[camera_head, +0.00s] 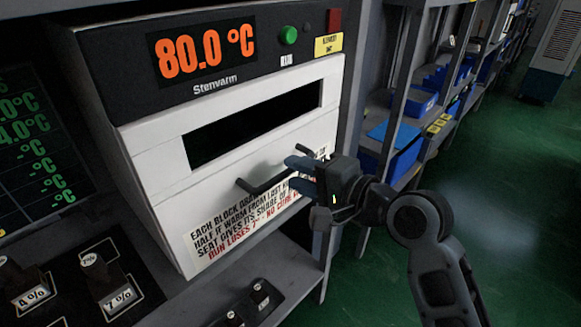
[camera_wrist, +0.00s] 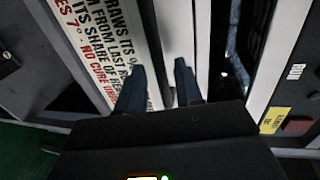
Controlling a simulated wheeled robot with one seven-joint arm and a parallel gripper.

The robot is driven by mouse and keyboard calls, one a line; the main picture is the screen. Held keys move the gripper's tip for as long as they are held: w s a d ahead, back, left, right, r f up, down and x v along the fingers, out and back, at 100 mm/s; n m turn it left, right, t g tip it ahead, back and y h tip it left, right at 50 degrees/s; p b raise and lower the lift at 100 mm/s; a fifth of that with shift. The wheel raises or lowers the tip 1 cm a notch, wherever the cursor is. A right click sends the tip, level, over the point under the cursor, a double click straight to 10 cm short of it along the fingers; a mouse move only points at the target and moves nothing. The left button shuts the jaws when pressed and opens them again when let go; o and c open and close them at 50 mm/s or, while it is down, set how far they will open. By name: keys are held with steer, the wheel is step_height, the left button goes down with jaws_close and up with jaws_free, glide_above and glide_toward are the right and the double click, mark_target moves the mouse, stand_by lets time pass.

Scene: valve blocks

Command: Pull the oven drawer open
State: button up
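The oven (camera_head: 230,120) has a white front, a dark top panel reading 80.0 °C and a dark slot-shaped window.
A printed label (camera_head: 245,222) is on the lower oven front. Shelving with blue bins (camera_head: 400,160) stands at the right. The green floor (camera_head: 490,190) is open at the right.

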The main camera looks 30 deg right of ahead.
steer(key=shift+x, duration=1.4)
steer(key=shift+c, duration=0.2)
jaws_close()
